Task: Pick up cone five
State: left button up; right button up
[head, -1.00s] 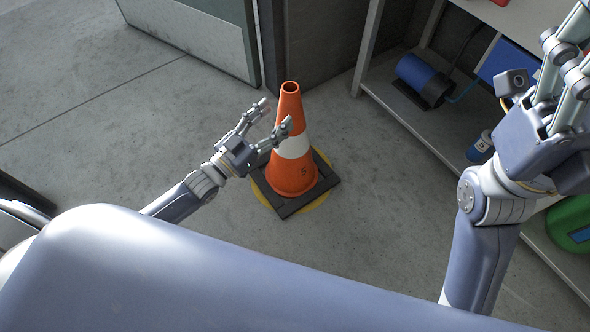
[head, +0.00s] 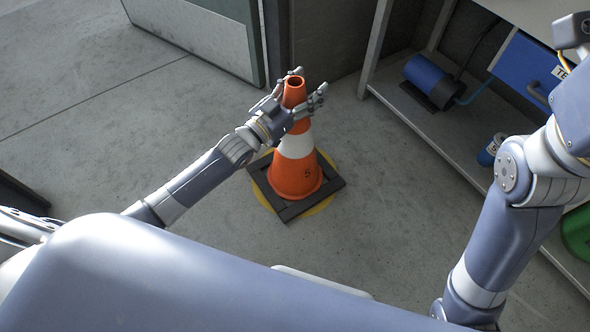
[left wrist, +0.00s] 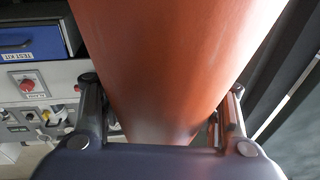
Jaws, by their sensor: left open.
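In the left wrist view the cone (left wrist: 180,60) fills the middle between the two fingers. I cannot tell whether they touch it. My right arm is at the right edge of the head view; its fingertips are out of frame.
A shelf unit (head: 430,125) stands at the right, with a blue cylinder (head: 432,78) and a blue drawer (head: 525,68). A green item (head: 577,232) sits low at the right edge. A grey door panel (head: 205,35) is behind. The floor left of the cone is clear.

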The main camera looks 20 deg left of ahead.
pick_arm(q)
grip_shut()
jog(key=shift+s+f, duration=0.1)
jog(key=shift+f, duration=0.1)
dwell(0.6)
jog(key=shift+r, duration=0.2)
